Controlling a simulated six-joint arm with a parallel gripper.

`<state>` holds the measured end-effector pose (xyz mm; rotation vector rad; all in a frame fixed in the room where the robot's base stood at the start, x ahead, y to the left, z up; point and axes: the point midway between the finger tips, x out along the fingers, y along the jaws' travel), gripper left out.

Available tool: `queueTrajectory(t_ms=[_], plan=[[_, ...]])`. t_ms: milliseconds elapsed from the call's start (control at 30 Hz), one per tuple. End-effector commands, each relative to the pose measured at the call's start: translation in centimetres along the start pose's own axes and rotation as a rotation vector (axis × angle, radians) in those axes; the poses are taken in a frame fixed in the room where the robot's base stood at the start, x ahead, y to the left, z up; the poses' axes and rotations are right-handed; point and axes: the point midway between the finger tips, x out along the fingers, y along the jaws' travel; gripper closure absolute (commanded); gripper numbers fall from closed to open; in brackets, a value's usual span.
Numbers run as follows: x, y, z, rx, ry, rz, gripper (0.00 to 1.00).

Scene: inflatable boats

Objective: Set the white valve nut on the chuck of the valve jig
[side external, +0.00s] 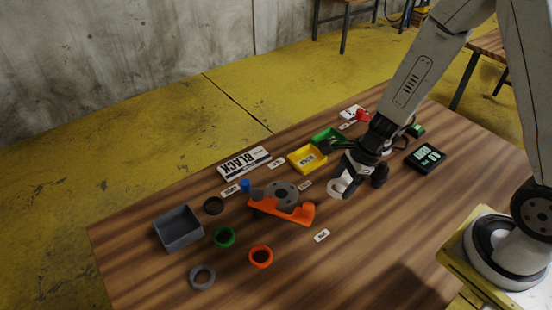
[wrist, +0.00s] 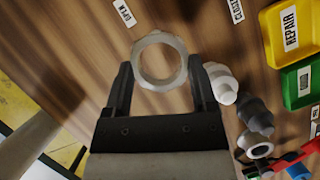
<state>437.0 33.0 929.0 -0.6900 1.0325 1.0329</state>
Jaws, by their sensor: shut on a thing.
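The white valve nut is a pale ring (wrist: 138,64) between the fingertips of my gripper (wrist: 160,72) in the wrist view. My gripper is shut on it by its outer sides, and its hole faces the camera. In the side view the nut (side external: 334,188) shows under my gripper (side external: 345,182), right of the valve jig. I cannot tell how far above the table it is. The valve jig has an orange body (side external: 290,212) and a round dark grey chuck (side external: 282,190). Nothing is seen sitting on the chuck. The jig is not in the wrist view.
A grey bin (side external: 180,240) stands at the left, with green (side external: 223,237), orange (side external: 261,257) and grey (side external: 202,277) rings nearby. A yellow tray (side external: 306,158) and green tray (side external: 328,136) lie behind. A white fitting (wrist: 221,83) is close to my right finger.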

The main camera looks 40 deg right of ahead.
Motion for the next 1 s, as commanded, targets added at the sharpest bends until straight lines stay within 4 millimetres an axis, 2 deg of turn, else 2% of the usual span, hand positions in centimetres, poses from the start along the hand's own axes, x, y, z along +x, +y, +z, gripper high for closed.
queueTrajectory(t_ms=[167, 367, 800, 1000], plan=[[0.1, -0.3, 0.3, -0.002, -0.001, 0.000, 0.82], [0.4, -1.6, 1.8, -0.006, -0.008, 0.001, 0.82], [1.5, -6.3, 8.8, -0.011, -0.011, 0.005, 0.82], [1.8, -7.6, 11.3, -0.006, -0.003, 0.002, 0.82]])
